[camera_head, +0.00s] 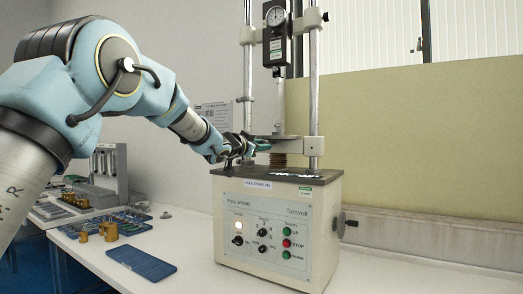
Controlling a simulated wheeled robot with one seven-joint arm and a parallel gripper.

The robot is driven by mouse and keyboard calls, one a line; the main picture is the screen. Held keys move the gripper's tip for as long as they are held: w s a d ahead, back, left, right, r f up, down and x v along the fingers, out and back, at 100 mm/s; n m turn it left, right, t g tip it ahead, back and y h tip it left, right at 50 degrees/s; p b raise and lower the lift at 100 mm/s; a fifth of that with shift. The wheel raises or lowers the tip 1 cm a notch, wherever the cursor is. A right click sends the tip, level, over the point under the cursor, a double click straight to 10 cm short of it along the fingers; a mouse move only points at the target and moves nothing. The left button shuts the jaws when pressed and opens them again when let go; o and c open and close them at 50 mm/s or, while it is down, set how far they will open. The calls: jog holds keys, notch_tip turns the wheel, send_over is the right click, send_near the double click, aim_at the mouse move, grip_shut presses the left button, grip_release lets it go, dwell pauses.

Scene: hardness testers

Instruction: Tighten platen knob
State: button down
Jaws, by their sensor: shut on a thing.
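The pull stand (270,190) is a cream test machine with two upright columns and a dial gauge (275,17) at the top. My gripper (259,147) reaches in from the left and is shut at the platen's left edge. The platen knob is hidden by my fingers there, so its shape and how far it is turned do not show.
The stand's front panel has dials and green and red buttons (286,243). A dark side knob (347,223) sticks out at its right. A blue tray (141,262), brass weights (110,231) and a grey rack (109,165) lie left. The white bench is clear at front right.

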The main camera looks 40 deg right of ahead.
jog(key=shift+m, duration=0.4)
jog(key=c, duration=0.6)
grip_release()
jog(key=shift+c, duration=0.2)
jog(key=b+v, duration=0.3)
jog(key=v, duration=0.8)
